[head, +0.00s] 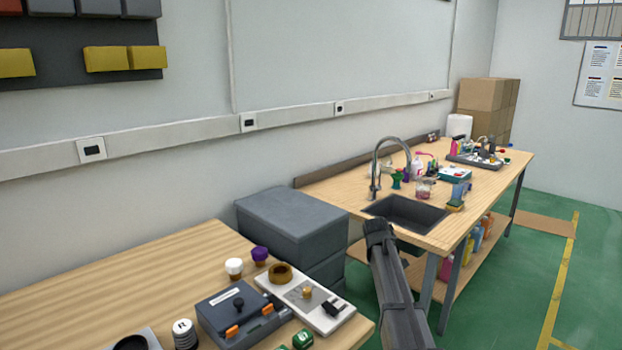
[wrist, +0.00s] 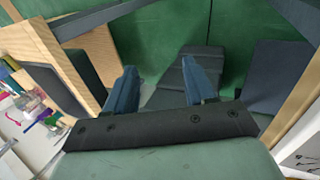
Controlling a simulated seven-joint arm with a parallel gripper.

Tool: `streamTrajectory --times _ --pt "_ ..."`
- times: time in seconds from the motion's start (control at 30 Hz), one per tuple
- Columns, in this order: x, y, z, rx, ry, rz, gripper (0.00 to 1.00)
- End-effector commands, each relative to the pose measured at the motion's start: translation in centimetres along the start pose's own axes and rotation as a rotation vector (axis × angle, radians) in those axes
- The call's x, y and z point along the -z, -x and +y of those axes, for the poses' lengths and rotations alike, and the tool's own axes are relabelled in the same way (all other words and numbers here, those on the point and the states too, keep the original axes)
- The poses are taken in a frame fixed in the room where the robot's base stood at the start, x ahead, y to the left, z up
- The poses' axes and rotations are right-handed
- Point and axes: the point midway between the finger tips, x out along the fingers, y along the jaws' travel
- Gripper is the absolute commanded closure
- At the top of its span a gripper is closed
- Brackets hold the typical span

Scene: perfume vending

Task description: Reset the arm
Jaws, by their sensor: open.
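My gripper (wrist: 163,90) shows in the wrist view with its two blue-grey fingers apart and nothing between them. It points down at the green floor in the gap between the two benches. In the head view a dark grey link of my arm rises from the bottom edge to just in front of the sink; the fingers cannot be made out there.
The sink bench (head: 330,190) stands right of centre with a dark sink (head: 405,212), tap and several bottles. The near bench (head: 60,290) holds a grey device (head: 240,312), a white tray (head: 335,322) and small jars. Grey boxes (head: 290,215) stand between the benches. Green floor is open at right.

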Motion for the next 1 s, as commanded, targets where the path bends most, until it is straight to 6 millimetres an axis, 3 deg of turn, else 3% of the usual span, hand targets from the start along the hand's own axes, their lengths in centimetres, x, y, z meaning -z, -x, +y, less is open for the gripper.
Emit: streamTrajectory --times 0.03,0.3,0.53,0.6,0.7,0.87,1.0 --pt "-2.4 -1.2 1.2 -0.008 -0.011 -0.015 0.46" --pt "-13.8 -6.5 6.7 -0.058 -0.037 -0.082 0.46" --pt "-21.9 -10.4 8.0 -0.070 -0.059 -0.134 0.46" --pt "-24.0 -12.0 7.2 -0.061 -0.071 -0.148 0.46" --pt "-25.4 -13.9 5.4 -0.040 -0.089 -0.157 0.46" --pt "-26.0 -16.9 1.4 0.009 -0.124 -0.163 0.46" --pt "-25.7 -19.5 -3.6 0.067 -0.163 -0.169 0.46"
